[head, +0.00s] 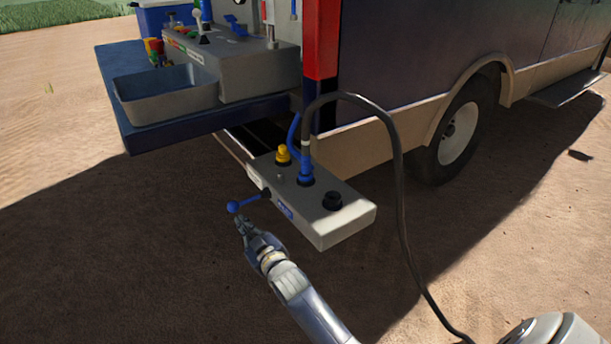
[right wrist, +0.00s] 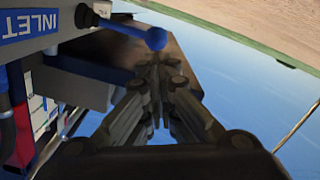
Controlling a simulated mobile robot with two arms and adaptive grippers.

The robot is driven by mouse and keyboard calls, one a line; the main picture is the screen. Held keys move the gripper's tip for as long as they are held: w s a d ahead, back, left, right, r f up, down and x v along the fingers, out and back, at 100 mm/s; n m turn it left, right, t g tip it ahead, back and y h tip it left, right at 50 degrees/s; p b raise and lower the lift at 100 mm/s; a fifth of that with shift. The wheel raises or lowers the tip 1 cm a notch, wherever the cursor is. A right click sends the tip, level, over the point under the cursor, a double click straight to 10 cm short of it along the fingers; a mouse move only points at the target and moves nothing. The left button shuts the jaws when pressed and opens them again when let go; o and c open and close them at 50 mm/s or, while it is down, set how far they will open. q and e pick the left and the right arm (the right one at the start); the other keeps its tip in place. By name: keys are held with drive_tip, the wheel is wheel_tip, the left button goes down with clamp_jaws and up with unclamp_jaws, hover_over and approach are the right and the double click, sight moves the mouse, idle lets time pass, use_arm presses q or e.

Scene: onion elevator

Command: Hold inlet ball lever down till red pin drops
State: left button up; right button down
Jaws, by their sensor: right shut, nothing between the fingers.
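The inlet ball lever is a blue ball (head: 233,207) on a thin blue rod that sticks out to the left from the front of a grey box (head: 330,228). My right gripper (head: 241,219) is shut and empty, just below and beside the ball. In the right wrist view the blue ball (right wrist: 156,39) shows just beyond my shut fingertips (right wrist: 158,62), near the "INLET" label (right wrist: 40,24). I cannot tell whether fingers and ball touch. I cannot make out a red pin. My left gripper is not in view.
A black hose (head: 397,190) loops down to the right. A metal tray (head: 165,95) sits on a blue shelf (head: 122,112) behind. The ground at left is clear.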

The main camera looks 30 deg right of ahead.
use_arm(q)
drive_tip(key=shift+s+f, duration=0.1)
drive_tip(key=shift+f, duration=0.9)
use_arm(e)
drive_tip(key=shift+s+r, duration=0.1)
drive_tip(key=shift+s, duration=1.2)
